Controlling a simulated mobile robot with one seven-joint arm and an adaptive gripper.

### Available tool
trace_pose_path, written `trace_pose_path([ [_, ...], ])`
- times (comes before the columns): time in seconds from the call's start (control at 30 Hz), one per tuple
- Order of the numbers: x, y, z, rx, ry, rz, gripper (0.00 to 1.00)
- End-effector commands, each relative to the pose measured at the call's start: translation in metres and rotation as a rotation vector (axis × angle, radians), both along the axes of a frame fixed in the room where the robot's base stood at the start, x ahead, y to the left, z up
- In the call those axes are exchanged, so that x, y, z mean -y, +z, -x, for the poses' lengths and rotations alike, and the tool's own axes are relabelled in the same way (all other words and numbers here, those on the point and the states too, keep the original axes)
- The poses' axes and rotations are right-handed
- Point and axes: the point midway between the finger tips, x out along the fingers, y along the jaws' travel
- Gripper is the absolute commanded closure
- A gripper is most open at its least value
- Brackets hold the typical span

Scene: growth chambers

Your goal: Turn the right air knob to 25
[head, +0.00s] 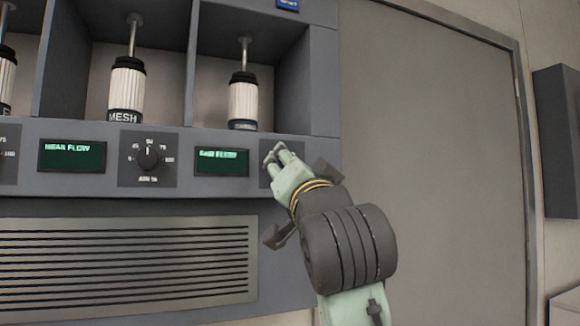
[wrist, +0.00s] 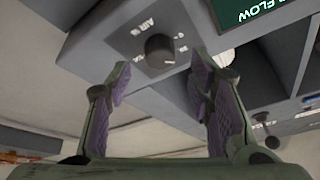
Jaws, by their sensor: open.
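The right air knob (wrist: 160,50) is a dark round knob on a grey panel, seen in the wrist view with part of an "AIR" label beside it. Its pointer setting is too small to read. In the head view my gripper (head: 275,156) covers the right knob, and only part of its dark dial plate (head: 266,178) shows. In the wrist view my gripper (wrist: 161,78) is open, its purple-padded fingers apart with the knob showing between and beyond the tips. I cannot tell whether a fingertip touches the knob or panel.
Another air knob (head: 149,157) sits left of the right green display (head: 222,162). Above are open bays with white canisters (head: 243,101). A vented grille (head: 125,262) lies below the panel. A large grey door (head: 430,140) stands to the right.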

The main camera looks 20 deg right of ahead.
Motion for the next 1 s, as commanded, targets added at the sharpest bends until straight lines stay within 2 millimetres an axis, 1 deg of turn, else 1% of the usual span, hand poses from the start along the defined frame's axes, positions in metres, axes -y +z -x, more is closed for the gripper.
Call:
trace_pose_path([
  [0.03,-0.002,-0.003,0.011,0.003,-0.001,0.001,0.52],
  [0.2,-0.007,-0.017,0.045,0.004,0.001,0.001,0.52],
  [0.3,-0.01,-0.024,0.062,0.004,0.0,0.001,0.52],
  [0.43,-0.013,-0.029,0.078,0.002,0.001,0.001,0.52],
  [0.6,-0.014,-0.033,0.086,0.001,0.001,0.0,0.52],
  [1.0,-0.014,-0.033,0.087,0.001,0.001,0.0,0.52],
])
